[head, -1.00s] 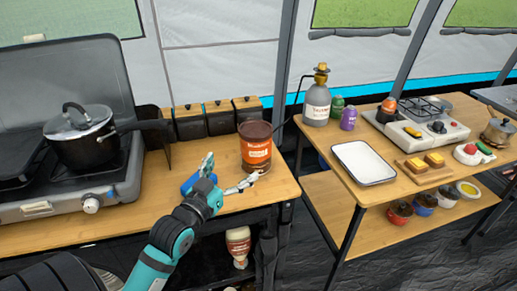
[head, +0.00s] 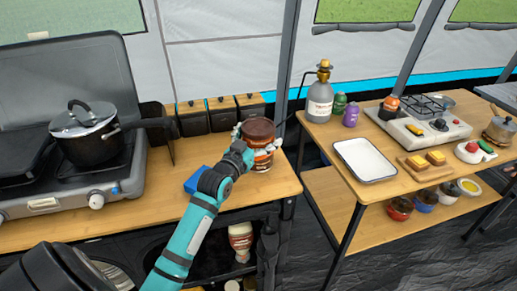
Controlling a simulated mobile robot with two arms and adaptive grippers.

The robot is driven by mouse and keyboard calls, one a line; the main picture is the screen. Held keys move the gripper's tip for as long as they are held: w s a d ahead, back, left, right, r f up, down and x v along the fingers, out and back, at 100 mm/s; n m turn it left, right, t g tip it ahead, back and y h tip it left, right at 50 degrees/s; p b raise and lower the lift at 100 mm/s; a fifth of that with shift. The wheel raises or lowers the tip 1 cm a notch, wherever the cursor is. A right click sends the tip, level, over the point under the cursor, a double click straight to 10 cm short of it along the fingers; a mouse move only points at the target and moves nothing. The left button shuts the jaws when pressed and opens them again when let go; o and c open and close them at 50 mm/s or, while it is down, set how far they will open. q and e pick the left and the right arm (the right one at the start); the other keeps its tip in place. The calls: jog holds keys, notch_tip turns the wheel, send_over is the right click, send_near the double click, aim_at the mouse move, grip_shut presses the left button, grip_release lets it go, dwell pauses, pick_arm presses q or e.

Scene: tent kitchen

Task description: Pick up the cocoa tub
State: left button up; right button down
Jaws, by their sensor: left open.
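The cocoa tub (head: 258,128) is a brown tub with a brown lid and an orange label. It stands upright near the right end of the left wooden counter (head: 160,207). My left gripper (head: 257,147) is at the tub, with its fingers spread around the near side and covering much of the label. It is open; whether the fingers touch the tub cannot be told. My right gripper is not in view.
A blue object (head: 197,180) lies just left of my arm. Several dark canisters with wooden lids (head: 221,112) stand behind. A stove with a pot (head: 86,137) fills the left. A second table (head: 330,133) stands right, across a gap.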

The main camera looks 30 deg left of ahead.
pick_arm(q)
jog(key=c, duration=1.2)
jog(key=shift+c, duration=0.2)
